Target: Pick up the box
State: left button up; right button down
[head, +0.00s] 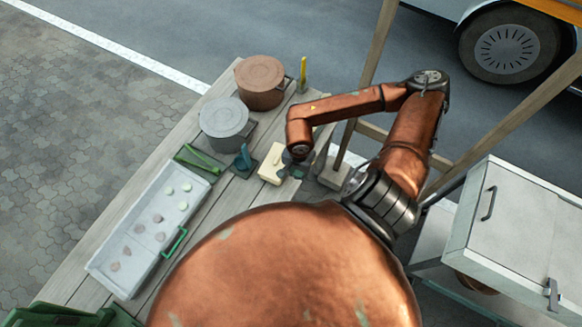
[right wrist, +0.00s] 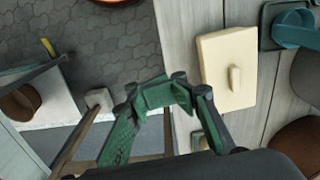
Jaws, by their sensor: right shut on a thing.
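My right gripper (head: 297,172) is at the right edge of the wooden table in the head view, beside a cream float-like block. My left gripper is not in view.
On the table (head: 212,205) stand a brown pot (head: 260,75), a grey pot (head: 224,116) and a white tray (head: 107,258) with several round pieces. A teal tool (head: 243,162) lies near the cream block. Wooden posts (head: 376,50) and a white cabinet (head: 515,220) stand to the right.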

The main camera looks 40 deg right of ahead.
jog(key=shift+s+a+r, duration=0.1)
jog(key=shift+s+r, duration=0.1)
jog(key=shift+s, duration=0.15)
jog(key=c, duration=0.6)
grip_release()
jog(key=shift+o, duration=0.2)
